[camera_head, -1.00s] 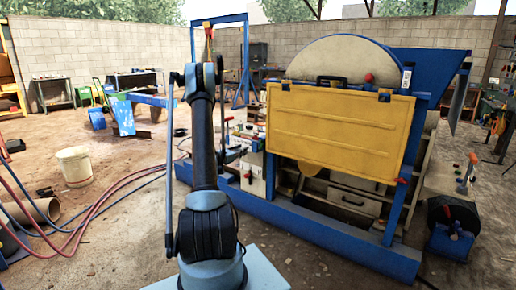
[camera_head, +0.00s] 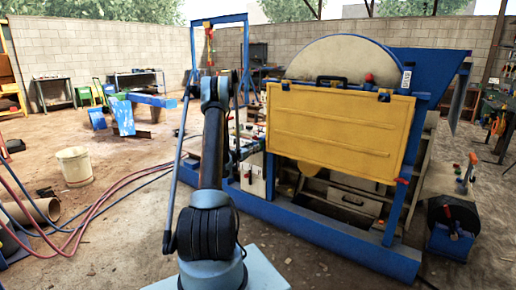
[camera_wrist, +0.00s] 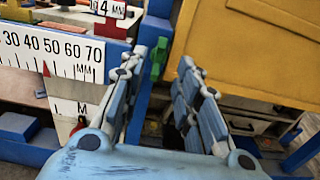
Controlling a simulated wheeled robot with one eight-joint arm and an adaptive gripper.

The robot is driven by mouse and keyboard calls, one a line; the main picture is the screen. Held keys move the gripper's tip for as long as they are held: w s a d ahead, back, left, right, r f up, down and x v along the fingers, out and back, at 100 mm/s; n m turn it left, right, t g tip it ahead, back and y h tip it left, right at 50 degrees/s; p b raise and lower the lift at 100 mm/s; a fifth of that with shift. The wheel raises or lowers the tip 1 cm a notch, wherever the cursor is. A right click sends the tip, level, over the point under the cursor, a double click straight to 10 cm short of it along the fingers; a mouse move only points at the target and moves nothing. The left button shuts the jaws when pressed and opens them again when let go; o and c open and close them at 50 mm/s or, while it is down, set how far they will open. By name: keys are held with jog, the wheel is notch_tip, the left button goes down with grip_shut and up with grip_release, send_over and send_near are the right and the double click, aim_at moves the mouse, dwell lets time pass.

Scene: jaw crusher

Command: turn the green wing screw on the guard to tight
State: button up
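The green wing screw (camera_wrist: 158,58) shows in the wrist view as a small upright green piece on a blue post, at the left edge of the yellow guard (camera_wrist: 270,45). My gripper (camera_wrist: 169,55) is open, with its two blue fingers apart and nothing held. The screw appears between the fingertips, closer to the left one; I cannot tell whether they touch. In the head view the yellow guard (camera_head: 340,130) covers the machine's front.
A white millimetre scale (camera_wrist: 50,50) with a red pointer stands left of my gripper in the wrist view. The blue machine frame (camera_head: 320,238) runs along the floor. Red and blue hoses (camera_head: 85,220) lie at the left, near a white bucket (camera_head: 74,165).

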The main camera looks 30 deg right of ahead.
aim_at(261, 145)
jog(key=x, duration=0.6)
jog(key=shift+w+d, duration=0.15)
jog(key=shift+d, duration=0.15)
grip_shut()
jog(key=shift+a, duration=0.1)
